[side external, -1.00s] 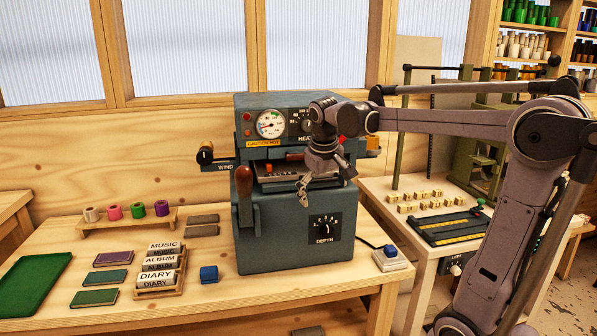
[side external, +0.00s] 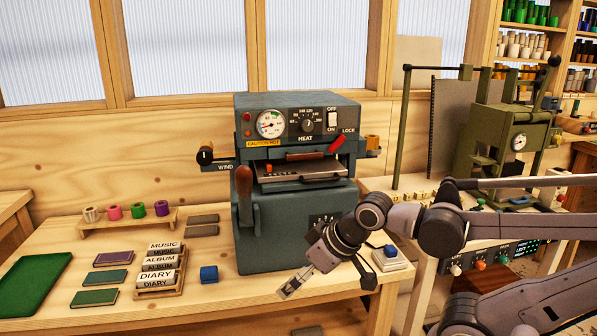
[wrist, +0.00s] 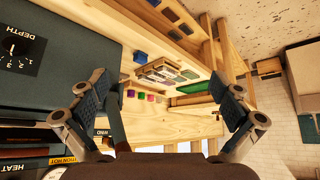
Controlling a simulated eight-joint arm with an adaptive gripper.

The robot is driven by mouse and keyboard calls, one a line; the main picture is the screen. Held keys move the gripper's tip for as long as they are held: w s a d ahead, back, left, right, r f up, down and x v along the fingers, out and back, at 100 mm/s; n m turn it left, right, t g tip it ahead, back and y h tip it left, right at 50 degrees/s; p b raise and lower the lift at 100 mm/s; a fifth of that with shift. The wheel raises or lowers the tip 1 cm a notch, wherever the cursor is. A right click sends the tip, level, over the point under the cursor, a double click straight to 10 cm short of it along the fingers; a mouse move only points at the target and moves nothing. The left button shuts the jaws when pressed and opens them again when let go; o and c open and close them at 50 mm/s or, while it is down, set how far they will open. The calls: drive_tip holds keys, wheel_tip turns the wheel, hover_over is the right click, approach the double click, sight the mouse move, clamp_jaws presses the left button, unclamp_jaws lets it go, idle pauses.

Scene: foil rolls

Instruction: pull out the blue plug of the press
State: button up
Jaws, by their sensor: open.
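The grey-blue press (side external: 290,232) stands on the wooden bench. At its lower right, a blue plug (side external: 390,250) sits in a white socket box (side external: 391,263), with a dark cable beside it. My arm passes close to the socket box and the plug top still shows. My gripper (side external: 297,283) is open and empty, low in front of the press and left of the plug, pointing down and left. In the wrist view my gripper (wrist: 166,105) has its fingers wide apart with nothing between them. I cannot make out the plug in the wrist view.
A separate blue block (side external: 209,274) lies on the bench left of my gripper, beside the rack of title blocks (side external: 160,272). Foil rolls (side external: 137,210) stand on a small wooden stand further left. The bench's front edge runs beneath my gripper. A second table stands at right.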

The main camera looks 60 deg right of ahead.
drive_tip(key=c, duration=0.5)
drive_tip(key=shift+w+d+r, duration=0.1)
drive_tip(key=shift+d, duration=0.15)
drive_tip(key=c, duration=0.3)
drive_tip(key=w+d+m+g+h, duration=0.1)
drive_tip(key=w+d+m+g, duration=0.15)
drive_tip(key=d, duration=0.95)
drive_tip(key=w+d+m+g+h, duration=0.1)
drive_tip(key=w+d+m+g, duration=0.15)
drive_tip(key=d, duration=0.95)
drive_tip(key=shift+c, duration=0.2)
drive_tip(key=s+d+f+m, duration=0.1)
drive_tip(key=s+d+f, duration=0.2)
drive_tip(key=d, duration=0.4)
drive_tip(key=s+d+f+m+g+y, duration=0.1)
drive_tip(key=s+d+f, duration=0.3)
drive_tip(key=d, duration=0.4)
drive_tip(key=s+d+f+m+g+y, duration=0.1)
drive_tip(key=s+d+f+m, duration=0.1)
drive_tip(key=s+d+f, duration=0.2)
drive_tip(key=shift+s+d+f, duration=0.1)
drive_tip(key=shift+d+f, duration=0.05)
drive_tip(key=shift+d, duration=0.8)
drive_tip(key=shift+d+f, duration=0.1)
drive_tip(key=shift+d, duration=0.85)
drive_tip(key=shift+s+d+f, duration=0.1)
drive_tip(key=shift+s, duration=0.05)
drive_tip(key=shift+f, duration=0.15)
